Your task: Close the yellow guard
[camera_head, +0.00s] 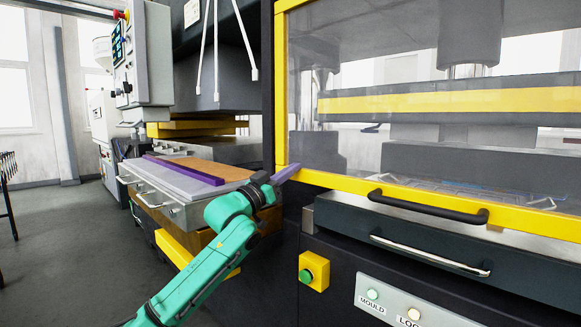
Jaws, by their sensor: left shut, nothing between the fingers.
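The yellow guard (281,90) is a yellow-framed clear panel in front of the press at the right. Its bottom rail (345,184) runs across just above the dark machine front, and a black bar handle (428,207) is fixed on it. The press plates show through the panel. My left gripper (287,172) is shut and empty, its purple fingers at the lower left corner of the guard frame, left of the handle. I cannot tell whether they touch the frame. My right gripper is not in view.
A dark drawer with a metal handle (430,257) lies below the guard. A green button on a yellow box (314,270) and a labelled button panel (412,308) are lower down. A metal drawer (160,203) juts out at the left.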

